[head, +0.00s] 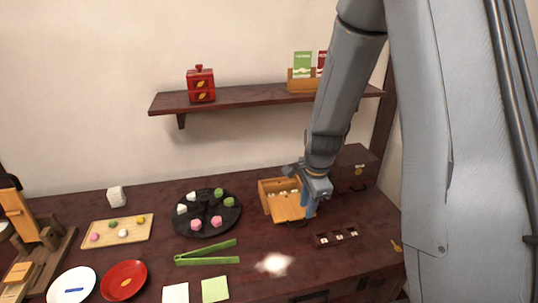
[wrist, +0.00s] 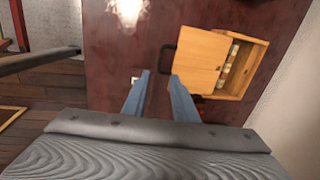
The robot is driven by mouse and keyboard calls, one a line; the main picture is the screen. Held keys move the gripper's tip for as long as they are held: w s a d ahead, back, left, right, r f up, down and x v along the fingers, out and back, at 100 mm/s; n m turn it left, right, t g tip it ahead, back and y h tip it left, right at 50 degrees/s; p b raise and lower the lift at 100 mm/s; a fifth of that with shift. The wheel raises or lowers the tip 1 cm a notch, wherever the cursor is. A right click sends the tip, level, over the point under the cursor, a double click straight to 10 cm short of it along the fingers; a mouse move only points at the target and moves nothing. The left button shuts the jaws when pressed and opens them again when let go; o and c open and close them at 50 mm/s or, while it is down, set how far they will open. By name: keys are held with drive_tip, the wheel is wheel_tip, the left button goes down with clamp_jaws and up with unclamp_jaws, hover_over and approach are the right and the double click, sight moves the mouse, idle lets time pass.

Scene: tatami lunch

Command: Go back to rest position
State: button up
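My gripper (head: 308,188) hangs over the right part of the dark red table, in front of a light wooden box (head: 268,197). In the wrist view its two fingers (wrist: 159,76) stand apart with nothing held between them. The box also shows in the wrist view (wrist: 246,77), with its wooden lid or panel (wrist: 200,62) covering part of it and pale pieces visible in the uncovered part. A dark handle (wrist: 167,60) lies beside the panel, just beyond the fingertips. In the head view my arm and gripper hide part of the box's right side.
A round black tray (head: 180,222) with pink, green and white sweets stands left. Green tongs (head: 207,254) lie in front. A wall shelf (head: 245,97) is behind my arm. A dark chest (head: 357,168) stands back right.

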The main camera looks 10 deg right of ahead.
drive_tip(key=s+a+r+n, duration=0.2)
drive_tip(key=s+r+n, duration=0.2)
drive_tip(key=s+n, duration=0.3)
drive_tip(key=s+a+r+n, duration=0.2)
drive_tip(key=s+r+n, duration=0.3)
drive_tip(key=s+n, duration=0.3)
drive_tip(key=shift+s+a+r+n+g, duration=0.15)
drive_tip(key=shift+a+r+n+g, duration=0.15)
drive_tip(key=shift+n, duration=0.8)
